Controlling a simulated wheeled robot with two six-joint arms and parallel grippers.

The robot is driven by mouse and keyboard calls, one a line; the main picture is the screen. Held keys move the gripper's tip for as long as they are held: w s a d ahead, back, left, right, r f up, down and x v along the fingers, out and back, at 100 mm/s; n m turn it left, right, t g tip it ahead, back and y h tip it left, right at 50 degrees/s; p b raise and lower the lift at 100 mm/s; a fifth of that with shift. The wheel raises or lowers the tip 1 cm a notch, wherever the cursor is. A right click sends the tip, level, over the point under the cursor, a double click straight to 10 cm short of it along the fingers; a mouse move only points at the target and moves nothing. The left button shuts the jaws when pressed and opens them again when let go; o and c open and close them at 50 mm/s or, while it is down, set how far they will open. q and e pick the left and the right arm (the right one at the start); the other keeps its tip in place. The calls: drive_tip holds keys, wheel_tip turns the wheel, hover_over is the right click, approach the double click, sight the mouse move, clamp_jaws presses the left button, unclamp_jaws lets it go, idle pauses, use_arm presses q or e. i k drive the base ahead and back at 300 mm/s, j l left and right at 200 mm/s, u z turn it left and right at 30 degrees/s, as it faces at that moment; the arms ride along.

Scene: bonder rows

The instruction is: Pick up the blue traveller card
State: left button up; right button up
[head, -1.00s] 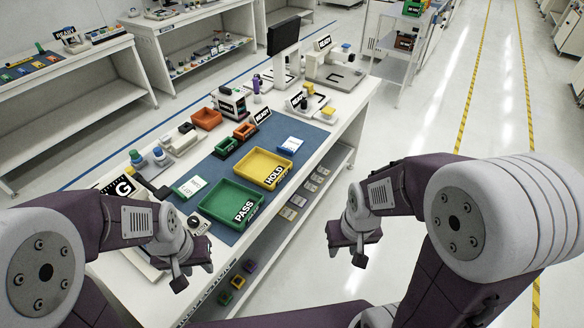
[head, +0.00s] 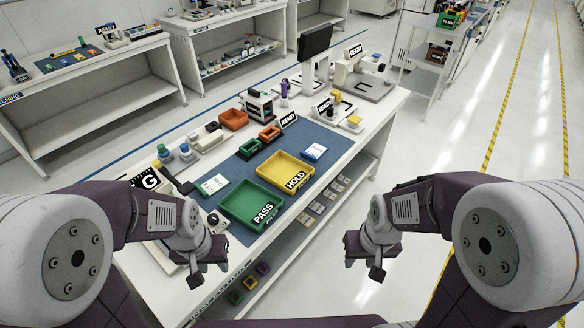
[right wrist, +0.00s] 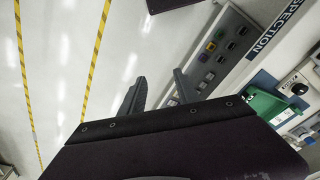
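The blue traveller card (head: 314,151), white with a blue edge, lies flat on the blue mat (head: 335,139) beyond the yellow HOLD tray (head: 262,163). A similar card with a green edge (head: 213,185) lies left of the green PASS tray (head: 237,197). My left gripper (head: 197,276) is over the bench's near left end, well away from the blue card; its opening is not clear. My right gripper (head: 374,272) is over the aisle floor, right of the bench and nearer me than the card. The right wrist view shows its two fingers (right wrist: 160,92) apart with nothing between them.
Small orange and green bins (head: 268,132), a READY sign (head: 289,120) and a monitor (head: 317,42) stand behind the mat. A lower shelf (head: 290,228) holds several small items. The aisle floor (head: 440,200) to the right is clear.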

sight(313, 153)
drive_tip(key=i+l+z, duration=0.1)
drive_tip(key=i+l, duration=0.9)
drive_tip(key=l, duration=0.1)
